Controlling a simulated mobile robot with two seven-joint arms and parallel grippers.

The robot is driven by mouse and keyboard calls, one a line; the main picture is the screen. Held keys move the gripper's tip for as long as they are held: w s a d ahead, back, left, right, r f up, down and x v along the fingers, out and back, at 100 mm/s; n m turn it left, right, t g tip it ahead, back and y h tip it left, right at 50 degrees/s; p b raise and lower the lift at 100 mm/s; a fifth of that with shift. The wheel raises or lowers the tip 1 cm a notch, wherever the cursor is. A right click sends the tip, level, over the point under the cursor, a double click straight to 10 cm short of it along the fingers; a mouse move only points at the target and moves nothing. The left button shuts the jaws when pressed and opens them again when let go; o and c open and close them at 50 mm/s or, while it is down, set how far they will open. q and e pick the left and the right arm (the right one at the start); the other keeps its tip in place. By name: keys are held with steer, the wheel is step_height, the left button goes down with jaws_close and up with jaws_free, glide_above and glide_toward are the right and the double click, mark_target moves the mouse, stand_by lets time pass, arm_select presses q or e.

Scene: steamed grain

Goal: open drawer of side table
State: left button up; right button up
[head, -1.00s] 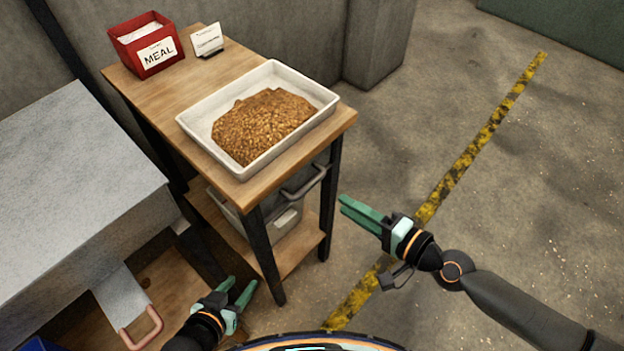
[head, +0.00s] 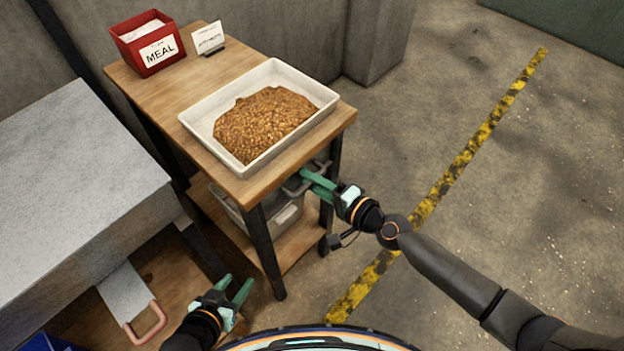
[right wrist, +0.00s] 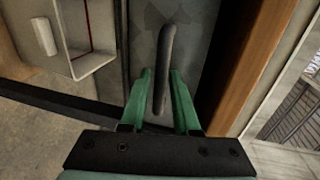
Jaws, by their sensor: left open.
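The side table (head: 232,192) has a wooden top, black legs and a lower shelf. A grey drawer front shows just under the top's right end, largely hidden by the tabletop and my right gripper. Its bar handle (head: 293,186) sticks out there. My right gripper (head: 308,178) is at this handle. In the right wrist view, the dark handle (right wrist: 165,65) lies between the two green fingers (right wrist: 166,98), which are apart on either side of it. The grey drawer front (right wrist: 190,40) is behind it. My left gripper (head: 238,284) is open and empty, low left of the table.
A white tray of brown grain (head: 190,122) stands on the tabletop, with a red MEAL box (head: 137,55) and a small sign (head: 208,38) behind it. A grey bin (head: 285,218) sits on the lower shelf. A grey bench (head: 70,190) is at left. Floor at right is clear.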

jaws_close()
stand_by(1.3)
